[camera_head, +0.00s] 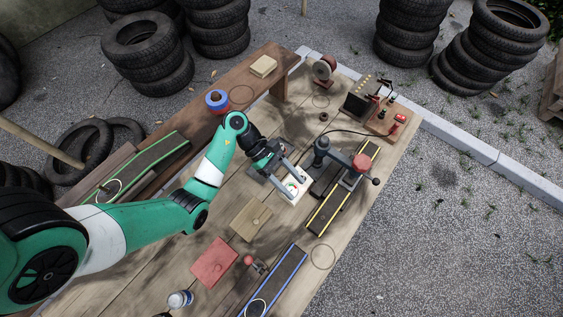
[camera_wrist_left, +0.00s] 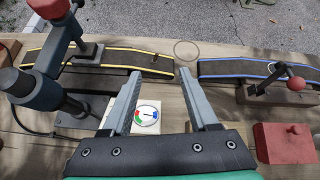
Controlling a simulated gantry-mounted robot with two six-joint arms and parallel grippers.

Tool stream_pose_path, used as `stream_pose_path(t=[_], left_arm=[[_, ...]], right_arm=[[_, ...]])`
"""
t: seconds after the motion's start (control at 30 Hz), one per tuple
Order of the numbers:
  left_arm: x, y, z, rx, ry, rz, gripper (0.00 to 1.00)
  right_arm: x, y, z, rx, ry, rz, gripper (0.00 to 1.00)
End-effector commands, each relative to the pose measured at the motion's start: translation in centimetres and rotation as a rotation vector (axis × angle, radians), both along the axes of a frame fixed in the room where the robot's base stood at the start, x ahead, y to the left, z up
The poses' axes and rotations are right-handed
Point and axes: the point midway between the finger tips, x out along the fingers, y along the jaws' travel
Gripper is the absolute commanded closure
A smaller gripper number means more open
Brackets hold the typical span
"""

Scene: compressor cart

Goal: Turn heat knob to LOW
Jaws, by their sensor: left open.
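The heat knob (camera_head: 291,187) is a small round dial on a white panel on the wooden bench. In the left wrist view the dial (camera_wrist_left: 147,114) shows green, red and blue parts with a dark pointer mark; any lettering is too small to read. My left gripper (camera_head: 302,188) is over the panel with its two grey fingers spread apart. In the left wrist view the gripper (camera_wrist_left: 160,75) is open and empty, and the dial shows between its fingers, nearer their bases. No contact with the knob is visible. My right gripper is out of view.
A dark press-like tool with a red head (camera_head: 361,163) stands right of the panel, beside a yellow-edged track (camera_head: 343,190). A wooden block (camera_head: 250,219), a red block (camera_head: 213,261) and a blue-edged track (camera_head: 275,283) lie nearer. A box with terminals (camera_head: 361,99) stands at the back.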

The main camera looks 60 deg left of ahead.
Motion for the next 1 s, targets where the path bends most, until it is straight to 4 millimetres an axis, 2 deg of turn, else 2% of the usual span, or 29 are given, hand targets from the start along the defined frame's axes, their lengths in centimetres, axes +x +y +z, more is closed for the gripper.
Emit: stream_pose_path(t=[0.1,0.3,0.47,1.0], left_arm=[[-2.3,-1.5,1.4,0.000,-0.001,-0.001,0.40],[-4.7,-3.0,2.5,0.001,-0.001,0.000,0.40],[-5.2,-3.3,2.7,0.001,-0.001,0.000,0.40],[-5.2,-3.5,2.7,0.000,-0.002,-0.006,0.40]], right_arm=[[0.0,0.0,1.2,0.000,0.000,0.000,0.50],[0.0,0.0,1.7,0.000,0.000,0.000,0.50],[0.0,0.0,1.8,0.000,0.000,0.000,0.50],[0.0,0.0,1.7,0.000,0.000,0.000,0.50]])
